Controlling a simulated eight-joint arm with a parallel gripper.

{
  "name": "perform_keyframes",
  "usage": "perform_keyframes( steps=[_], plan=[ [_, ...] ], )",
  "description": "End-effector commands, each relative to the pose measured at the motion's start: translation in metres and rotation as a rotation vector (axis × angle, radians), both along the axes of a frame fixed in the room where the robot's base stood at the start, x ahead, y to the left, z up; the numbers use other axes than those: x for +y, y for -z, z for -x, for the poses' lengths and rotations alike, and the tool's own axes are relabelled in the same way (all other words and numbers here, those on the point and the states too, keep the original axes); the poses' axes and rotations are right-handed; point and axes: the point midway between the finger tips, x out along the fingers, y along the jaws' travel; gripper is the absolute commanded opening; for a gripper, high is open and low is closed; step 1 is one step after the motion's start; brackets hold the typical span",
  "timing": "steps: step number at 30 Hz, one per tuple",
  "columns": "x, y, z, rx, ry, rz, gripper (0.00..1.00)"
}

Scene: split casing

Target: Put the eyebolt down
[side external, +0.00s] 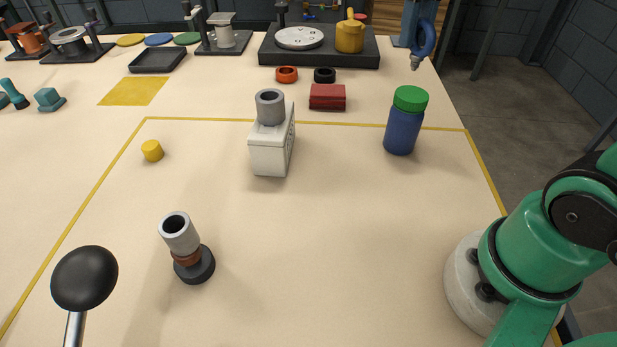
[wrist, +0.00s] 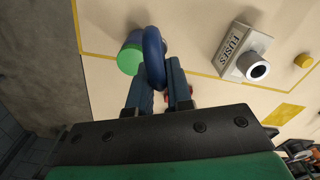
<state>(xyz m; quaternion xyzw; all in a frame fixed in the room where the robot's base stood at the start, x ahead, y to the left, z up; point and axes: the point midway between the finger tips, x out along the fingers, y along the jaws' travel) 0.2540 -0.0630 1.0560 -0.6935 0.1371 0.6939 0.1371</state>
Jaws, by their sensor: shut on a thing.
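The eyebolt (wrist: 152,45) is a blue ring-shaped piece held between the blue fingers of my gripper (wrist: 158,74) in the wrist view. In the side external view my gripper (side external: 410,28) is at the top right, with the blue eyebolt (side external: 427,38) hanging from it and its pale tip pointing down. My gripper is shut on the eyebolt. The eyebolt appears raised, clear of the table; its exact height is hard to tell. In the wrist view it partly covers the blue jar with the green lid (wrist: 130,60).
The jar (side external: 402,125) stands at the right of the yellow-outlined area. A white fuse box (side external: 270,150), red block (side external: 327,98), yellow cylinder (side external: 152,150) and grey-topped part (side external: 180,235) stand around. A yellow mat (side external: 135,91) lies farther left.

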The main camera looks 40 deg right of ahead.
Motion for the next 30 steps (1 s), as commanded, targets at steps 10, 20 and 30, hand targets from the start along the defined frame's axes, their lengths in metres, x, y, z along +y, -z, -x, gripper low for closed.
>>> perform_keyframes(
  steps=[10,20,30],
  plan=[
    [-0.098,0.0,0.066,0.0,0.327,0.0,0.0],
    [-0.114,0.024,0.084,0.0,0.391,0.0,0.0],
    [-0.114,0.1,0.083,0.0,0.39,0.0,0.0]
  ],
)
